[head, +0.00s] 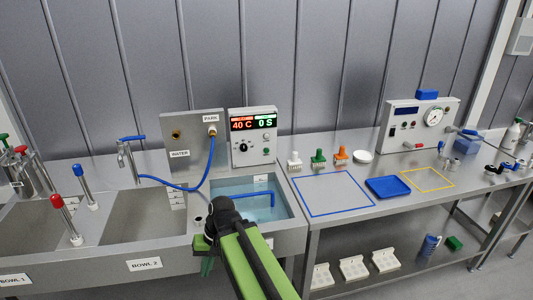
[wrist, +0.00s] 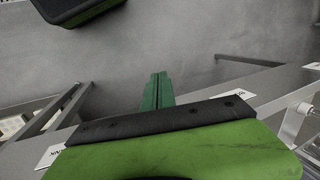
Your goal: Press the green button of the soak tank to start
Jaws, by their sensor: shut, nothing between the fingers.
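The soak tank (head: 285,207) is a steel basin with blue water, right of the sinks. Its white control box (head: 253,124) stands behind it and shows "40 C" in red and "0 S" in green. The small green button (head: 266,151) is on the lower right of the box face, with a black knob to its left. My gripper (head: 207,266) points down at the counter's front edge, in front of and below the box and well apart from the button. In the wrist view its green fingers (wrist: 157,92) are together and empty, above grey floor.
A blue hose (head: 185,188) runs from the PARK fitting to the tap at bowl 2 (head: 148,215). On the right bench (head: 330,222) are white, green and orange fittings, a blue tray (head: 388,187) and another instrument box (head: 417,120). A blue bent bar crosses the tank.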

